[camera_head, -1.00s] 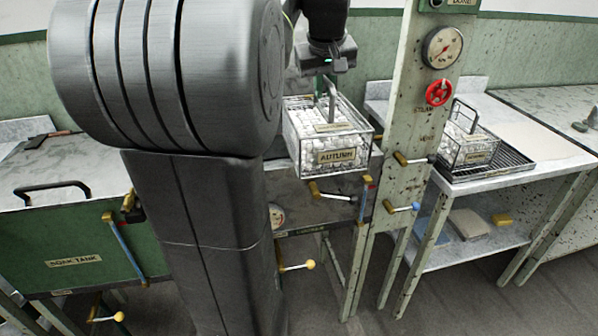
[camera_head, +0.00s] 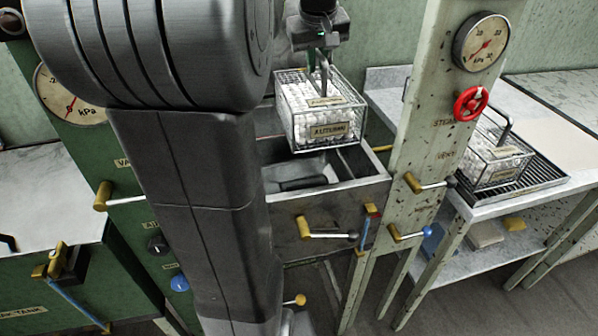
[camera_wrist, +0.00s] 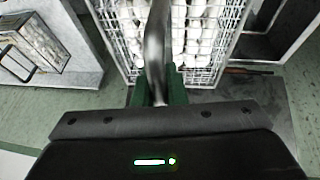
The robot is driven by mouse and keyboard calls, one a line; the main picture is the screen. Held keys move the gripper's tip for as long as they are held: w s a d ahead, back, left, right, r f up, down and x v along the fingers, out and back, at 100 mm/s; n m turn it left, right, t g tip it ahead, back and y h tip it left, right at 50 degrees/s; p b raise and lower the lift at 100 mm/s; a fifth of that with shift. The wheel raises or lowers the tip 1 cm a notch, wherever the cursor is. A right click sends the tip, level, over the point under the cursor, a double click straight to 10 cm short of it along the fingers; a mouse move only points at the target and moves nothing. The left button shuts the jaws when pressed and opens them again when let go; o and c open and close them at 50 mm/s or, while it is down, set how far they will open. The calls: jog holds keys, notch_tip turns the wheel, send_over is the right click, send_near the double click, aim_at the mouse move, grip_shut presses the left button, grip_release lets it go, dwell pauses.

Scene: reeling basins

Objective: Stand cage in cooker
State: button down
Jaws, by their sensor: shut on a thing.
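My gripper (camera_head: 320,48) is shut on the upright handle of a wire cage (camera_head: 345,150) filled with white cocoons and labelled "AUTUMN". The cage hangs level above and behind an open metal basin (camera_head: 340,190), the likely cooker, and hides part of it. Inside the basin a dark grey shape shows. In the wrist view the cage (camera_wrist: 215,75) and its handle (camera_wrist: 157,45) stand between the green fingers.
A post carries a gauge (camera_head: 481,41), a red steam wheel (camera_head: 471,103) and levers. A second cocoon cage (camera_head: 492,165) stands on a black rack (camera_head: 540,180) on the right bench. A soak tank (camera_head: 40,285) is at lower left.

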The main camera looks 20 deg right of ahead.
notch_tip(320, 180, down, 26)
jog(key=b, duration=0.3)
jog(key=shift+b, duration=0.4)
jog(key=c, duration=1.5)
grip_release()
jog(key=p+v, duration=0.1)
jog(key=v, duration=1.1)
jog(key=shift+s+p, duration=0.1)
jog(key=shift+p, duration=0.2)
